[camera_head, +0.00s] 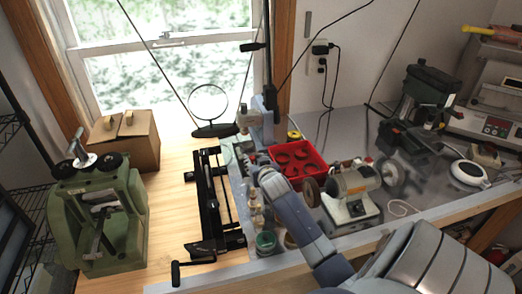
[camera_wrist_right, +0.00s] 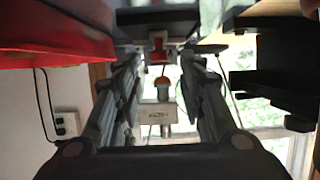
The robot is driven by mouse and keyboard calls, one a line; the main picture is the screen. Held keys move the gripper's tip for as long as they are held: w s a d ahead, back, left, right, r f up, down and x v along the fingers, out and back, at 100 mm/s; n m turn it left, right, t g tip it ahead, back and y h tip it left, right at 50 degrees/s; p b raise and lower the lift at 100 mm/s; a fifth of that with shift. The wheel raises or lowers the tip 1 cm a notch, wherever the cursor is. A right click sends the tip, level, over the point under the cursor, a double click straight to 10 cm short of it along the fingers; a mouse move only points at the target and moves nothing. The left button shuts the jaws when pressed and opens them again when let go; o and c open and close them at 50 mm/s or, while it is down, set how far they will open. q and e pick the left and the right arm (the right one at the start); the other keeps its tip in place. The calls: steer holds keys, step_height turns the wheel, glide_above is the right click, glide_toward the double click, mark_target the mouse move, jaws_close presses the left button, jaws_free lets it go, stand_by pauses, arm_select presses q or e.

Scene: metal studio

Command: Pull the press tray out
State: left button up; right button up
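A green hand press-like machine (camera_head: 100,210) with a silver lever and two dark knobs on top stands at the left in the head view. I cannot make out a press tray on it for sure. My right arm reaches over the grey bench, and its gripper (camera_head: 248,158) is small and partly hidden at the arm's far end, left of the red tray. In the right wrist view the two fingers of this gripper (camera_wrist_right: 162,95) are spread apart. Nothing is clearly held between them; an orange-topped object (camera_wrist_right: 163,82) shows beyond. My left gripper is out of view.
A red tray (camera_head: 318,163) with dark round pieces lies right of my right gripper. A black crank frame (camera_head: 203,205) lies between the machine and the grey bench. A motor grinder (camera_head: 352,190) stands at right. A cardboard box (camera_head: 138,143) sits by the window.

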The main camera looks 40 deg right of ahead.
steer(key=v, duration=0.7)
steer(key=shift+s, duration=0.15)
steer(key=shift+o, duration=0.4)
steer(key=shift+a+r, duration=0.1)
